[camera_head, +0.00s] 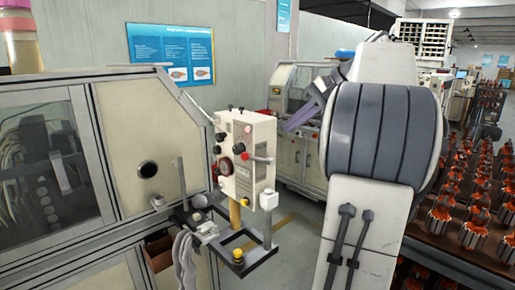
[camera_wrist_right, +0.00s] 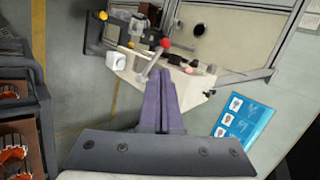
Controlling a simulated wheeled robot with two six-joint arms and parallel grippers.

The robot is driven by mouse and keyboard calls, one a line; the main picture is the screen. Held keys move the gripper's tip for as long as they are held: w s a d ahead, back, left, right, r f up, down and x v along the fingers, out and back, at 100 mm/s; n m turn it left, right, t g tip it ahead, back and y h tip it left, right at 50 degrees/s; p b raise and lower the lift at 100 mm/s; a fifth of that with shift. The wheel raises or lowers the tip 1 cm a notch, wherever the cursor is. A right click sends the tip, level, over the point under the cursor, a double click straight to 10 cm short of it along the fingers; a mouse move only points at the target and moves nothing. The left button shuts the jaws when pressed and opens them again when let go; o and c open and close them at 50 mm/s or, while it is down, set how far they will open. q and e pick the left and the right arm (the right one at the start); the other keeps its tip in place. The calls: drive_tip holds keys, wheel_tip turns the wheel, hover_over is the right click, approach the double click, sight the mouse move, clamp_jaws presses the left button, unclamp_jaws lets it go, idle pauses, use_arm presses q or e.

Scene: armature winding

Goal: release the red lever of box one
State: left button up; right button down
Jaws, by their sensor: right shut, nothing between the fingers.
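The cream control box (camera_head: 250,150) stands on a post beside the machine, with a red-tipped lever (camera_head: 262,159) on its right side. In the right wrist view the lever's red ball (camera_wrist_right: 165,42) tops a pale rod that slants down to the box (camera_wrist_right: 135,67). My right gripper (camera_head: 288,126) is shut and empty, up and to the right of the lever in the head view. In the wrist view its purple fingers (camera_wrist_right: 160,72) point at the box and end close to the rod; I cannot tell whether they touch it. My left gripper is not in view.
A large machine cabinet (camera_head: 130,130) fills the left side. A yellow-knobbed stand (camera_head: 238,254) and grey gloves (camera_head: 184,255) are below the box. Racks of copper-wound armatures (camera_head: 473,235) stand on the right. A blue poster (camera_head: 172,54) hangs behind.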

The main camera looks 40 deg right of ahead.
drive_tip(key=p, duration=0.3)
approach(258, 159)
drive_tip(key=w+a, duration=0.1)
drive_tip(key=w+a+f, duration=0.1)
drive_tip(key=a, duration=0.1)
drive_tip(key=w+a+f, duration=0.1)
drive_tip(key=w+a, duration=0.1)
drive_tip(key=shift+w, duration=0.15)
drive_tip(key=shift+d+f, duration=0.1)
